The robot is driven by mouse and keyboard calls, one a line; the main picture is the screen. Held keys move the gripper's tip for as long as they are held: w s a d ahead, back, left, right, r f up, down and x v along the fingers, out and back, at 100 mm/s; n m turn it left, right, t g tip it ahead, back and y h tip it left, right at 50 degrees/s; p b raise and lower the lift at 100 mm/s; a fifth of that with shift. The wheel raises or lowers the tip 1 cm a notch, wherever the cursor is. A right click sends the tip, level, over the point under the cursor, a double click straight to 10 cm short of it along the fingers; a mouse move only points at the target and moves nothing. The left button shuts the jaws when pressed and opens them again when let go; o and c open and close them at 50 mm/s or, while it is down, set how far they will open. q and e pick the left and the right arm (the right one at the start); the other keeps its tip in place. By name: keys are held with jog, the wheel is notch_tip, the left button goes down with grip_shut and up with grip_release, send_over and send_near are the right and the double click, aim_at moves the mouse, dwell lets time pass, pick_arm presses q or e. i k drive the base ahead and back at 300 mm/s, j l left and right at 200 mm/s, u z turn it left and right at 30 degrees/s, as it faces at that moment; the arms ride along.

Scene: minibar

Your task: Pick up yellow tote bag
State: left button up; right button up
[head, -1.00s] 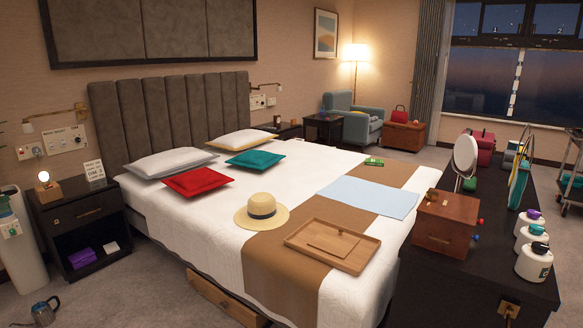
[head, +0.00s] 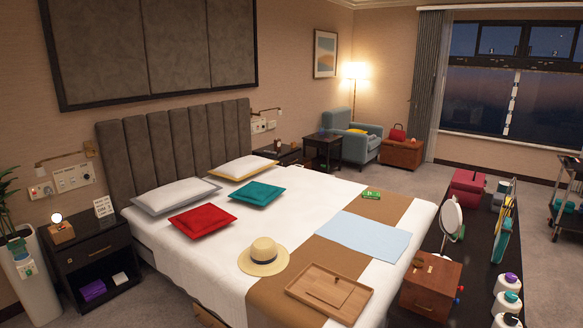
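I cannot make out a yellow tote bag for certain. A small yellow patch (head: 357,131) shows on the blue-grey armchair (head: 361,149) at the back; it is too small to tell whether it is a cushion or a bag. A red handbag (head: 397,133) stands on the brown ottoman (head: 401,155) beside the armchair. A flat teal thing with a yellow edge (head: 503,222) stands upright on the dark dresser at the right. Neither of my grippers is in view.
A wide bed (head: 190,262) fills the middle, with cushions, a straw hat (head: 264,257) and a wooden tray (head: 328,293) on it. The dark dresser (head: 478,258) bounds the right side. Carpet is clear beyond the dresser. A trolley (head: 568,215) stands at the far right.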

aim_at(506, 199)
jog(key=l, duration=0.7)
jog(key=i+l, duration=0.1)
jog(key=l, duration=0.6)
jog(key=l+z, duration=0.1)
jog(key=l, duration=0.6)
jog(key=i+l, duration=0.15)
jog(key=l, duration=0.55)
jog(key=i+l, duration=0.1)
jog(key=l, duration=0.6)
jog(key=l+z, duration=0.1)
jog(key=l, duration=0.6)
jog(key=i+l, duration=0.15)
jog(key=l, duration=0.55)
jog(key=i+l+u, duration=0.1)
jog(key=u, duration=0.25)
jog(key=i+l+u, duration=0.1)
jog(key=u, duration=0.25)
jog(key=i+l+u, duration=0.25)
jog(key=l, duration=0.3)
jog(key=l+u, duration=0.2)
jog(key=l, duration=0.3)
